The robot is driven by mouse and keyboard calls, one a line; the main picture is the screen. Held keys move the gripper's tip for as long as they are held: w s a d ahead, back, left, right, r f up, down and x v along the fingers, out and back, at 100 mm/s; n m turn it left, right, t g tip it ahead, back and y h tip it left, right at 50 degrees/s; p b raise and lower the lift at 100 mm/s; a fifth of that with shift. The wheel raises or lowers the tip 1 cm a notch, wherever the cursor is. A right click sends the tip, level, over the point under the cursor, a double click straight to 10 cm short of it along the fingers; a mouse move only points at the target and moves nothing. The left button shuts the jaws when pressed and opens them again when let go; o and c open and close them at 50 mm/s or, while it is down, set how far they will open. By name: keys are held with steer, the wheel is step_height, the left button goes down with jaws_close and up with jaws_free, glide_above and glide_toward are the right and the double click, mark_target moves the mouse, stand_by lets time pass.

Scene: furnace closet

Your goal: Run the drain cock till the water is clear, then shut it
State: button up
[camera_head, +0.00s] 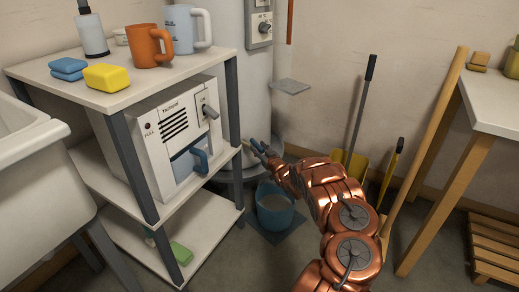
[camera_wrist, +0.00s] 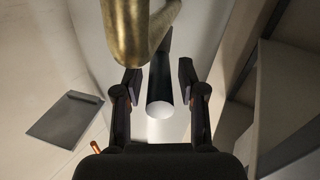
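The blue bucket (camera_head: 264,213) stands on a dark mat on the floor below the tank. Its inside looks greyish; I cannot tell how clear any water is. My gripper (camera_head: 257,147) reaches to the lower front of the pale tank (camera_head: 258,100), above the bucket. In the wrist view my gripper (camera_wrist: 160,82) is open, its two fingers on either side of a dark round handle (camera_wrist: 160,72) with a pale end. Both fingers look apart from it. A brass pipe piece (camera_wrist: 127,32) of the drain cock shows above. No running water shows.
A white shelf unit (camera_head: 95,95) with mugs, sponges and a boxy white appliance (camera_head: 155,150) stands close on the left of my gripper. A yellow shovel (camera_head: 352,160) and a wooden table (camera_head: 495,105) are at the right.

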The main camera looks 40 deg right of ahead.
jaws_close()
stand_by(0.4)
